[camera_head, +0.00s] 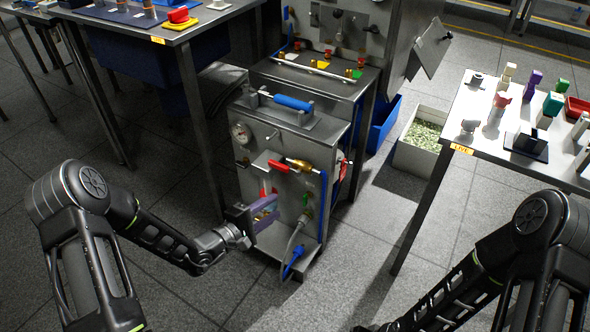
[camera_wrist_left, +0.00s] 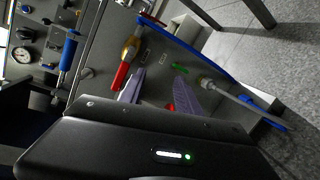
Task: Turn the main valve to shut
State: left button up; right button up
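A grey metal cabinet (camera_head: 338,140) stands on the floor ahead of me. Its front carries a brass valve (camera_head: 300,165) with a red lever (camera_head: 278,166). In the left wrist view the brass valve (camera_wrist_left: 131,48) is above the gripper, and its red lever (camera_wrist_left: 119,76) hangs beside the left finger. My left gripper (camera_head: 265,213) is in front of the cabinet, below the lever. Its two purple-grey fingers (camera_wrist_left: 160,97) are apart with no object clearly held. Another red part (camera_wrist_left: 170,107) shows partly behind the fingers. Of my right side only the arm shows.
A pressure gauge (camera_head: 240,132) and a blue-gripped handle (camera_head: 292,102) are on the cabinet. A blue-ended hose (camera_head: 291,262) hangs low at its front. Tables with parts stand at left and right (camera_head: 490,105). A white bin (camera_head: 410,155) stands behind. The front floor is clear.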

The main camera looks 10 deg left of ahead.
aim_at(277, 168)
pick_arm(q)
jog(key=w+a+r+m+t+y, duration=0.1)
jog(key=w+a+r+t+y, duration=0.1)
jog(key=a+r+t, duration=0.1)
jog(key=shift+w+a+r, duration=0.35)
jog(key=shift+w+r, duration=0.05)
jog(key=shift+r, duration=0.25)
pick_arm(e)
jog(key=shift+w+d, duration=0.1)
jog(key=shift+d, duration=0.1)
pick_arm(q)
jog(key=b+x, duration=0.2)
jog(key=x, duration=0.4)
jog(key=shift+w+d, duration=0.2)
jog(key=shift+w, duration=0.15)
jog(key=shift+w+d+b, duration=0.15)
jog(key=shift+w+b, duration=0.15)
jog(key=shift+w, duration=0.2)
pick_arm(e)
jog(key=f, duration=0.2)
jog(key=shift+w+f, duration=0.3)
jog(key=shift+f, duration=0.05)
